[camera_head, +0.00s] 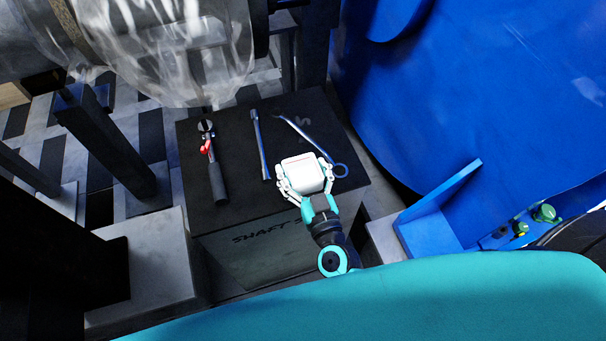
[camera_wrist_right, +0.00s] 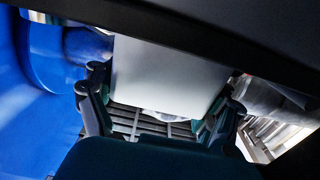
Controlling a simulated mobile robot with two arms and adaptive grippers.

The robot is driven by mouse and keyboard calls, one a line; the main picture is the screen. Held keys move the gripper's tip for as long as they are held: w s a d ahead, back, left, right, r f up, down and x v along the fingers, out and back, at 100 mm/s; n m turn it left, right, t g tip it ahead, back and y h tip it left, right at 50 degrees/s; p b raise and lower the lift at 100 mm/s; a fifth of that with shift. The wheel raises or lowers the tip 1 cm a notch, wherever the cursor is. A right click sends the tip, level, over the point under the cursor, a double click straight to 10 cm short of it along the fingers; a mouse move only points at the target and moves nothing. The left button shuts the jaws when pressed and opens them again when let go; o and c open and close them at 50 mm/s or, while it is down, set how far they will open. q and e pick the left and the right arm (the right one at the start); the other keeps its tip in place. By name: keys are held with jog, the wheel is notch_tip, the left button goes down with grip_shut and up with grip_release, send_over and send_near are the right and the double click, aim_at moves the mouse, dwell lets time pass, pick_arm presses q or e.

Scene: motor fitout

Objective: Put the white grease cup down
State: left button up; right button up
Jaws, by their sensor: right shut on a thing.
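The white grease cup (camera_head: 302,174) is a squarish white vessel with a reddish inside edge at its top. My right gripper (camera_head: 305,186) is shut on it, with a finger at each side. In the head view it appears over the front right part of a dark box top (camera_head: 232,190); I cannot tell whether it touches the surface. In the right wrist view the cup (camera_wrist_right: 165,78) fills the middle between the fingers of the right gripper (camera_wrist_right: 160,108). My left gripper is not in view.
A ratchet-like tool (camera_head: 216,180) with a red part, a metal bar (camera_head: 260,145) and a hooked bar ending in a ring (camera_head: 300,132) lie on the box top. A large blue housing (camera_head: 450,100) stands at the right.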

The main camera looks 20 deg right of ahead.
jog(key=shift+r, duration=0.15)
jog(key=o, duration=1.1)
